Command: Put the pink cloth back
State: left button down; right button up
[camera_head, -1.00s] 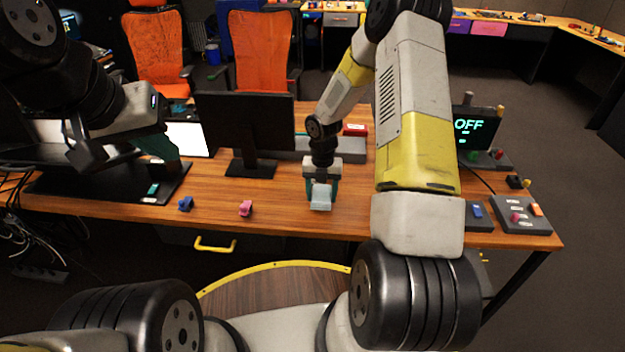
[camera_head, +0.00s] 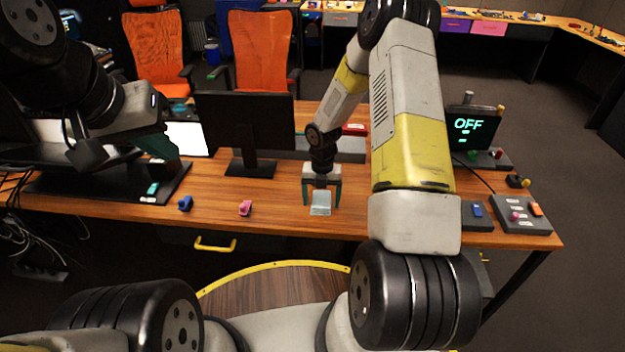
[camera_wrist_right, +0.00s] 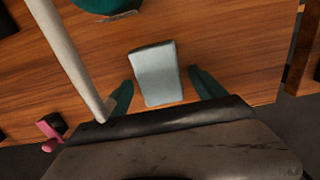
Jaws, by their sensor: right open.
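I cannot make out a pink cloth for certain. A small pink object (camera_head: 245,208) lies on the desk left of my right gripper; it also shows at the lower left in the right wrist view (camera_wrist_right: 48,130). My right gripper (camera_head: 321,200) is open, with its green fingers on either side of a pale grey-blue block (camera_head: 320,209). In the right wrist view the block (camera_wrist_right: 157,75) lies on the wood between the fingers, with gaps on both sides. My left gripper (camera_head: 163,150) is over the black mat at the left; its fingers are not clear.
A monitor (camera_head: 245,125) stands behind the pink object. A blue object (camera_head: 185,203) lies to its left. A button panel (camera_head: 522,214) and a screen reading OFF (camera_head: 472,132) are at the right. The front strip of the desk (camera_head: 275,222) is mostly clear.

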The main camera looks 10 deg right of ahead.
notch_tip(320, 180, up, 11)
notch_tip(320, 180, up, 10)
jog(key=m+t, duration=0.1)
jog(key=m, duration=0.5)
send_over(321, 200)
jog(key=s, duration=0.3)
jog(key=s+a+r+m+t+y, duration=0.1)
jog(key=s+r+m+t, duration=0.4)
jog(key=s+r+m, duration=1.3)
jog(key=s+m+y, duration=0.1)
jog(key=s+m, duration=0.2)
jog(key=m, duration=0.5)
jog(key=shift+s+a+r, duration=0.15)
jog(key=shift+a+r, duration=0.15)
jog(key=shift+a, duration=0.1)
